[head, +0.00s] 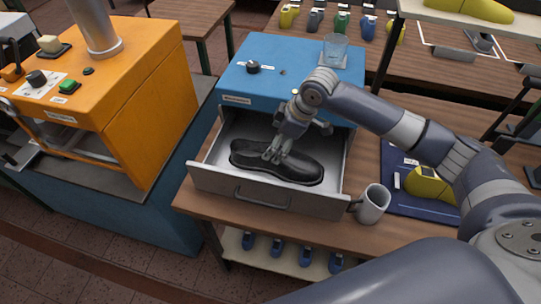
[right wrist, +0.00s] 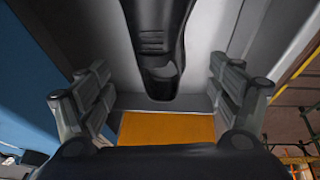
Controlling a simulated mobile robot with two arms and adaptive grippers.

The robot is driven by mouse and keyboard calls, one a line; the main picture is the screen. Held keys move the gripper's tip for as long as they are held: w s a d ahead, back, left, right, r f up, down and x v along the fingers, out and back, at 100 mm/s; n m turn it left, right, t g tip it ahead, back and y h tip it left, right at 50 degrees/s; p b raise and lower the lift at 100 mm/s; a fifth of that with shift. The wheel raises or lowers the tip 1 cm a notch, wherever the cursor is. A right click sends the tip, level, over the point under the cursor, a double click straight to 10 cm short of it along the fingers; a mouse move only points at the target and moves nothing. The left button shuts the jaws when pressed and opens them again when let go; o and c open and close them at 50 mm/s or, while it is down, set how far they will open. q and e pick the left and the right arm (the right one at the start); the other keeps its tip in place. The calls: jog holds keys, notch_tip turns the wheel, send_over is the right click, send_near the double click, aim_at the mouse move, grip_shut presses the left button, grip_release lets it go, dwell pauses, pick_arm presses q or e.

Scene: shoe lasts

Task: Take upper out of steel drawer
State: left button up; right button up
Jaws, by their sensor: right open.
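The black upper (head: 300,168) lies lengthwise inside the open steel drawer (head: 262,204) of the blue cabinet. In the right wrist view the dark upper (right wrist: 158,40) runs down from the top, in line with the gap between the fingers. My right gripper (head: 277,154) reaches down into the drawer over the middle of the upper. In the right wrist view its two fingers (right wrist: 160,100) stand wide apart. I cannot tell whether the fingertips touch the upper. My left gripper is not in view.
A grey mug (head: 373,205) stands on the bench just right of the drawer front. A glass (head: 335,50) stands on the blue cabinet (head: 270,82). An orange machine (head: 140,100) is at the left. A yellow last (head: 425,186) lies on a dark blue mat at the right.

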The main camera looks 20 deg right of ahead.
jog(key=x, duration=0.2)
jog(key=p+x, duration=0.1)
jog(key=x, duration=0.1)
jog(key=p+x, duration=0.1)
jog(key=x, duration=0.2)
jog(key=shift+w+a, duration=0.25)
jog(key=shift+w, duration=0.05)
jog(key=shift+w+f, duration=0.15)
jog(key=shift+f, duration=0.15)
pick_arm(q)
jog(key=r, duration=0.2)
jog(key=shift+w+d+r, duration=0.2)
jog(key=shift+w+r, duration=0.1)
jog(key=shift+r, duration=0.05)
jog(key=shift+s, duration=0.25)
pick_arm(e)
jog(key=c, duration=1.2)
